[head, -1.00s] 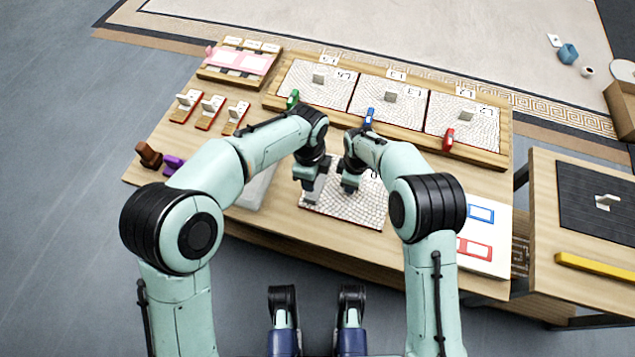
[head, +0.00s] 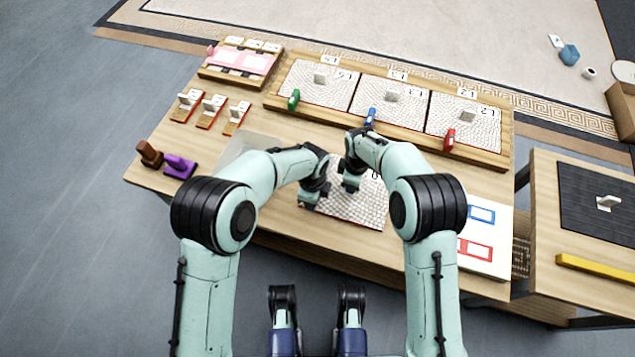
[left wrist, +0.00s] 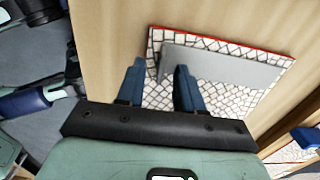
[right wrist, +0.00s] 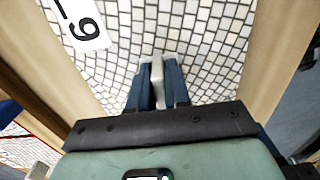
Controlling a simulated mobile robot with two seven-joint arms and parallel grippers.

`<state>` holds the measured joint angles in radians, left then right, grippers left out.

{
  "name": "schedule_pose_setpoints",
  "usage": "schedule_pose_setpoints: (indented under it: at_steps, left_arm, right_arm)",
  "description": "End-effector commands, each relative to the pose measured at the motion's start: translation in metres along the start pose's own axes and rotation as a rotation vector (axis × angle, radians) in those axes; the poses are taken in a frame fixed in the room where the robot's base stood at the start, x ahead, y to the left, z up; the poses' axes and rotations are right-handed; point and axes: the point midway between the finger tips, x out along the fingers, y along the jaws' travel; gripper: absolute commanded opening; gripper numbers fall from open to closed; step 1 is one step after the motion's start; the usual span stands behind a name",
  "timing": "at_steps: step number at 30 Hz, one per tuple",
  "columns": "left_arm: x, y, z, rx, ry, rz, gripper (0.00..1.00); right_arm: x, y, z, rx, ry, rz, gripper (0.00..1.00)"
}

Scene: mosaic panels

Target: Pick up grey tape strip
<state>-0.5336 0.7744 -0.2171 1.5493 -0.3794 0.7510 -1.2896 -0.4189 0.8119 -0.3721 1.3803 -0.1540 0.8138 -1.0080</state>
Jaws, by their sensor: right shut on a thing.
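The grey tape strip (left wrist: 225,66) shows in the left wrist view as a flat grey band on the mosaic panel (left wrist: 216,96), close to the panel's red edge. My left gripper (left wrist: 160,66) is open, and the strip's near end lies between and just beyond its fingertips; I cannot tell whether they touch it. In the head view my left gripper (head: 311,197) is low over the panel's left side, and the strip is hidden. My right gripper (right wrist: 157,65) is shut on the panel's pale grey handle (right wrist: 157,78).
A wooden rack (head: 400,140) behind holds several mosaic panels with grey handles and coloured clips. Brown and purple stamp-like pieces (head: 178,166) stand at the table's left. A white sheet with blue and red frames (head: 492,248) lies at right. A side table (head: 560,230) stands beyond a gap.

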Motion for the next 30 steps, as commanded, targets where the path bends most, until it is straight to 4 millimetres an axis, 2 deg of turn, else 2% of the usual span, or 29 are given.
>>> schedule_pose_setpoints:
  at_steps: [5,6,8,9,20,23,30]
  left_arm:
    - [0.0,0.0,0.0,-0.001,0.0,0.0,0.36]
    - [0.0,0.0,0.0,-0.001,0.0,0.0,0.23]
    - [0.0,0.0,0.0,-0.001,0.0,0.0,0.04]
    - [0.0,0.0,0.0,-0.001,0.0,0.0,0.0]
    - [-0.003,0.0,0.0,-0.001,0.0,-0.001,0.0]
    - [-0.013,-0.001,0.0,-0.001,0.001,-0.002,0.0]
    - [-0.062,-0.002,0.0,-0.002,0.001,-0.005,0.0]
  right_arm:
    - [-0.001,0.001,-0.001,0.0,0.002,0.003,0.0]
    - [-0.001,0.001,-0.001,0.0,0.002,0.003,0.0]
    - [-0.001,0.001,-0.001,0.0,0.002,0.003,0.0]
    - [-0.001,0.001,-0.001,0.0,0.002,0.003,0.0]
    - [-0.001,0.001,-0.001,0.0,0.002,0.003,0.0]
    - [-0.001,0.001,-0.001,0.0,0.002,0.003,0.0]
    - [-0.001,0.001,0.0,0.001,0.001,0.002,0.0]
